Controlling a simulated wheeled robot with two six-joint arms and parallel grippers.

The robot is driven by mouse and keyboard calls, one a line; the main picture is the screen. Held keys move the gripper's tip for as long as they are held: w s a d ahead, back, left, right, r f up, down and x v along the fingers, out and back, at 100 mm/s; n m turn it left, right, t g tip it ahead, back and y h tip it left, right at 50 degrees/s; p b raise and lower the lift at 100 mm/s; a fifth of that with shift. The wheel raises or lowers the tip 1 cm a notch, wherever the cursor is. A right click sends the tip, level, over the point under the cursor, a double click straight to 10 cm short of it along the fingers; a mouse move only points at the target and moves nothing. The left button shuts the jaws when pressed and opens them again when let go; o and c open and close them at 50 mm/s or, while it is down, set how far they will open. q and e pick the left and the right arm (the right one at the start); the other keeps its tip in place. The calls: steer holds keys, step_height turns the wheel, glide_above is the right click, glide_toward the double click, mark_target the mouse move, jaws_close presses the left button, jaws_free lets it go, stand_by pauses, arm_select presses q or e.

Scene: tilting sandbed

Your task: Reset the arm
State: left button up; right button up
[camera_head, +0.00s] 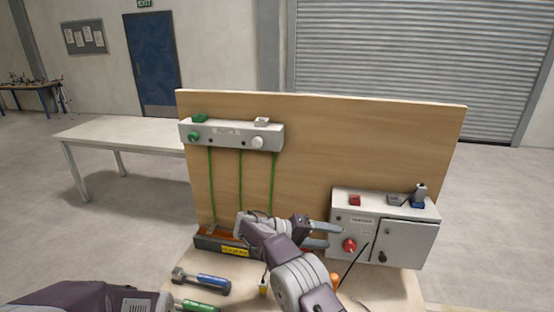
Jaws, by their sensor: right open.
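My right gripper (322,234) is in front of the wooden board, just left of the grey control box (410,240). Its two fingers are apart, point to the right and hold nothing that I can see. The box's red knob (349,245) is close below and right of the fingertips; I cannot tell whether they touch. My right arm comes up from the bottom middle and hides part of the table.
The upright wooden board (330,140) carries a grey panel (232,133) with green cords hanging below it. Blue-handled (202,282) and green-handled (197,305) tools lie at the table's front left. An orange-topped item (334,280) is near my right arm. A white table (130,135) stands behind.

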steer(key=s+d+r+m+g+y, duration=0.2)
steer(key=s+d+r, duration=0.4)
steer(key=d+r, duration=0.25)
steer(key=s+d+f+n+y, duration=0.1)
steer(key=s+d+f+y, duration=0.1)
steer(key=s+f+y, duration=0.35)
steer(key=s+a+f+n+t+y, duration=0.1)
steer(key=s+a+f+y, duration=0.6)
steer(key=s+a+f, duration=0.4)
steer(key=shift+s+a+f+n+t, duration=0.4)
steer(key=shift+s+f, duration=0.4)
steer(key=shift+s, duration=1.4)
